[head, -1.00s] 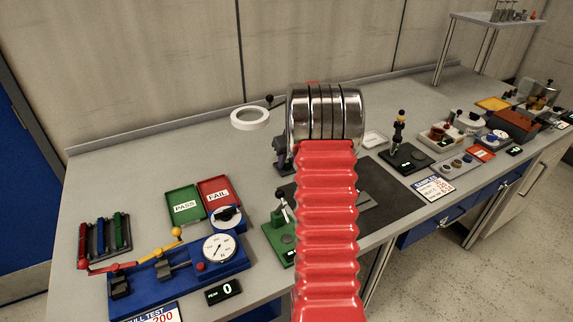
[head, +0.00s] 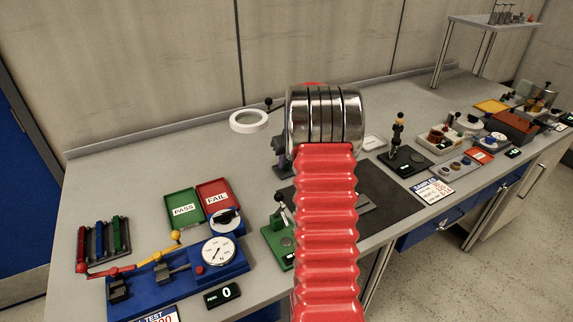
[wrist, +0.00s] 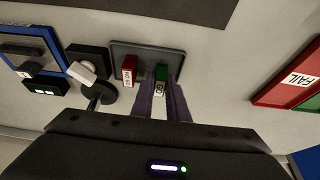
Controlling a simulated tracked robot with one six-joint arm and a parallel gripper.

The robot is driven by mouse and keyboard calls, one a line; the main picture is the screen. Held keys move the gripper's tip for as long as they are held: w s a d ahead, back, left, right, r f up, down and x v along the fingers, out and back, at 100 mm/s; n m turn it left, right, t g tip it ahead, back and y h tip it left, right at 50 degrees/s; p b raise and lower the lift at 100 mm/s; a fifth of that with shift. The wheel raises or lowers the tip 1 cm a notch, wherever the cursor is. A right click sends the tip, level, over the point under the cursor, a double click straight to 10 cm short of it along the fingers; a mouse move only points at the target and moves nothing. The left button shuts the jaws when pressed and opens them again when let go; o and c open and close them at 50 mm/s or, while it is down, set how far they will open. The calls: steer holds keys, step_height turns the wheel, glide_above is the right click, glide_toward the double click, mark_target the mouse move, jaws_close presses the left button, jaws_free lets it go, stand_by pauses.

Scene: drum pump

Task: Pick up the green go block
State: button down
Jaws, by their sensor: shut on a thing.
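In the wrist view the green go block (wrist: 161,73), with a white label on its near end, is between the two dark fingers of my gripper (wrist: 163,90). My gripper is shut on it. The block is over or on a dark grey tray (wrist: 147,48); I cannot tell whether it touches the tray. A red no-go block (wrist: 129,66) stands to its left at the same tray.
In the wrist view a black round-based stand (wrist: 98,97) is left of the tray, and a red FAIL tray (wrist: 290,77) is at right. The head view shows a blue gauge tester (head: 185,272) and a green-based fixture (head: 277,240) on the bench.

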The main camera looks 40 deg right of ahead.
step_height(320, 180, up, 17)
stand_by(0.4)
stand_by(0.5)
steer(key=shift+r, duration=1.4)
steer(key=shift+s, duration=0.1)
